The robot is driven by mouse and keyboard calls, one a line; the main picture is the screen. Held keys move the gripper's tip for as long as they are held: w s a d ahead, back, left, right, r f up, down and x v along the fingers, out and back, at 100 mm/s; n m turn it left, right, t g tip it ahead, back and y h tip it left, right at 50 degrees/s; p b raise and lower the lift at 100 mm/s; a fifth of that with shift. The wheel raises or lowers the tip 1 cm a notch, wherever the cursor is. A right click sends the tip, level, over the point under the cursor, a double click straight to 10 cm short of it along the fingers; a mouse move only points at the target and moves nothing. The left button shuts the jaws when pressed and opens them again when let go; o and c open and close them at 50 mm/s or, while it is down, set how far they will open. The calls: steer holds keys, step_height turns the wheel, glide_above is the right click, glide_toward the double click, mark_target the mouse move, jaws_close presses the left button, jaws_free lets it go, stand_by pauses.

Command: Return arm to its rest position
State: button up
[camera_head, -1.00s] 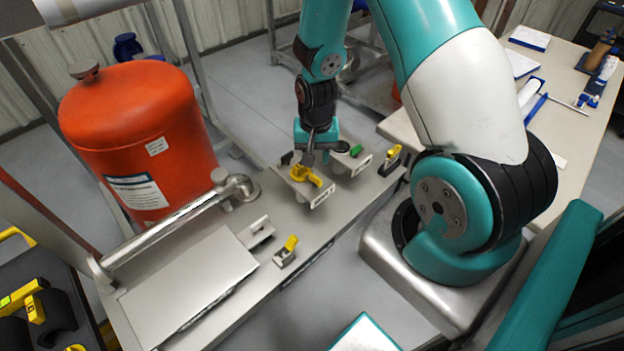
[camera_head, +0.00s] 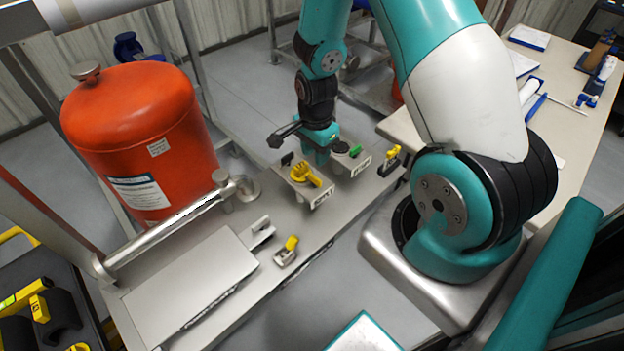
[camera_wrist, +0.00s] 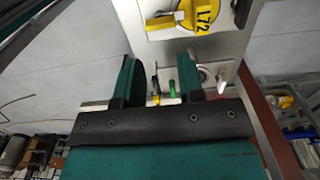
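My gripper (camera_head: 320,156) is above the metal skid top, behind the yellow knob (camera_head: 305,174) and left of the green-handled part (camera_head: 355,151). In the wrist view my gripper (camera_wrist: 157,76) shows two teal fingers with a clear gap and nothing held between them. A small green handle (camera_wrist: 173,78) shows in the gap, farther away. My arm is still bent and reaches out over the skid.
A red tank (camera_head: 145,140) stands left of the gripper. A metal pipe (camera_head: 165,232) and a smaller yellow-handled valve (camera_head: 286,250) are on the skid's front. Another yellow handle (camera_head: 391,158) is to the right. A pale workbench (camera_head: 560,75) stands at the right.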

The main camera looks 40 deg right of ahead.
stand_by(0.5)
steer(key=s+a+r+n+t+y+b, duration=0.15)
steer(key=a+r+n+b, duration=0.35)
steer(key=a+r+n, duration=0.75)
steer(key=s+a+r+n+y+b, duration=0.1)
steer(key=s+a+r+n+b, duration=0.1)
steer(key=s+a+n, duration=0.3)
steer(key=s+a+r+n+g+y+b, duration=0.1)
steer(key=s+a+r+n, duration=0.3)
steer(key=s+n, duration=0.3)
steer(key=s+a, duration=0.1)
steer(key=s, duration=0.1)
steer(key=shift+s+y+b, duration=0.35)
steer(key=shift+g, duration=0.25)
